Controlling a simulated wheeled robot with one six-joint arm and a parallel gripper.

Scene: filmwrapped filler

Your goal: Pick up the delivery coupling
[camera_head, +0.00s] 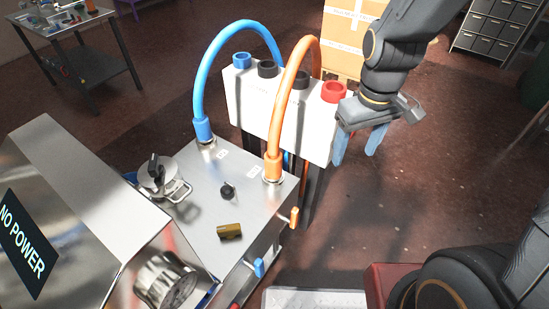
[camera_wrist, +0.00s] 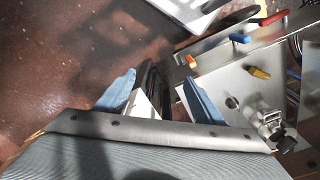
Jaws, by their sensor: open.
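My gripper (camera_head: 357,152) is open and empty, pointing down to the right of the white port block (camera_head: 270,112). In the wrist view, its two blue fingers (camera_wrist: 158,92) are apart, with part of the block showing between them. No part is labelled as the delivery coupling. A blue hose (camera_head: 205,85) and an orange hose (camera_head: 287,95) arch from the metal top (camera_head: 205,222), each with a coupling at its lower end, the blue coupling (camera_head: 203,129) and the orange coupling (camera_head: 273,168). A small brass cylinder (camera_head: 229,231) lies on that top; the wrist view shows it too (camera_wrist: 259,73).
The port block has blue, black and red collars (camera_head: 334,91). A lidded metal pot (camera_head: 158,174), a small black knob (camera_head: 227,190) and orange and blue handles (camera_head: 259,268) are on the machine. A "NO POWER" panel (camera_head: 24,245) is at left. Cardboard boxes (camera_head: 352,35) stand behind.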

